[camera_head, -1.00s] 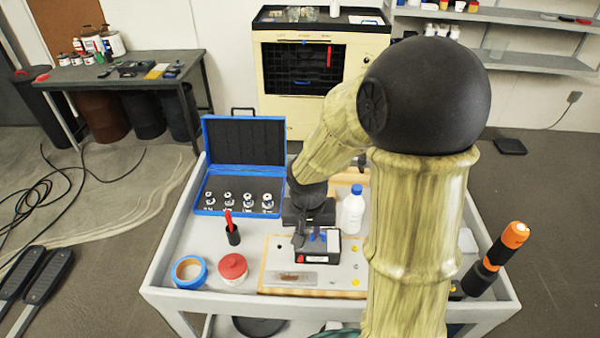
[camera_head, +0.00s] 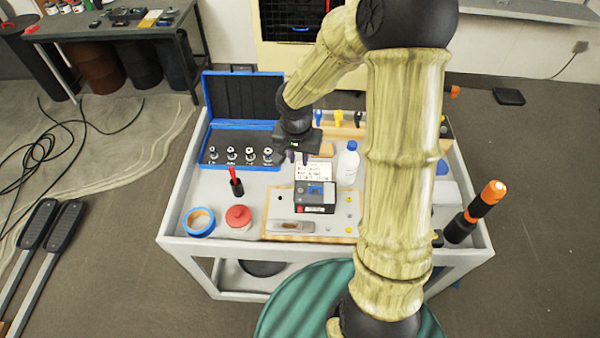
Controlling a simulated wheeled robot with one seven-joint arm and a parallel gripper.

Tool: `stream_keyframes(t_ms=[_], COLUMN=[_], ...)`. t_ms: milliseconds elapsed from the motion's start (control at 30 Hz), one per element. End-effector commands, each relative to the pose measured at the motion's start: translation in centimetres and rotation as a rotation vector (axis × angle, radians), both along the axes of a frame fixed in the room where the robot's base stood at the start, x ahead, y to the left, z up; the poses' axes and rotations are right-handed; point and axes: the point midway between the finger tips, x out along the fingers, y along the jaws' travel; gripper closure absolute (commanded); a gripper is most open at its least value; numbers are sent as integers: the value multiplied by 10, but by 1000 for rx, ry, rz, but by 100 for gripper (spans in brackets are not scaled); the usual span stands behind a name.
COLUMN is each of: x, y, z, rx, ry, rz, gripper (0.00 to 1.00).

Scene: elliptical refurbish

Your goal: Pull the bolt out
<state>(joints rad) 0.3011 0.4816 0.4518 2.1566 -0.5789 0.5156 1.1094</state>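The black box-shaped device (camera_head: 314,197) sits on the wooden-edged board on the cart, with a blue part on its top and a red and white label on its front. I cannot make out a separate bolt; it is too small or hidden. My gripper (camera_head: 298,157) hangs above and behind the device, near the front right corner of the blue case. Its two dark fingertips look apart, with nothing visible between them.
The open blue case (camera_head: 243,125) holds several metal sockets at the back left. A white bottle (camera_head: 348,165) stands right of my gripper. A red-lidded jar (camera_head: 239,217), blue tape roll (camera_head: 200,222) and red-handled tool (camera_head: 236,182) stand at left. An orange-black flashlight (camera_head: 476,212) is at right.

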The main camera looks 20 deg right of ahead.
Motion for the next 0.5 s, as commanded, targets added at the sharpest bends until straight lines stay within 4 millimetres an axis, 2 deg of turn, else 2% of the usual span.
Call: stream_keyframes(t_ms=[500], x=[7], y=[-4], z=[-81], rx=[1], ry=[5], rz=[4], gripper=[80])
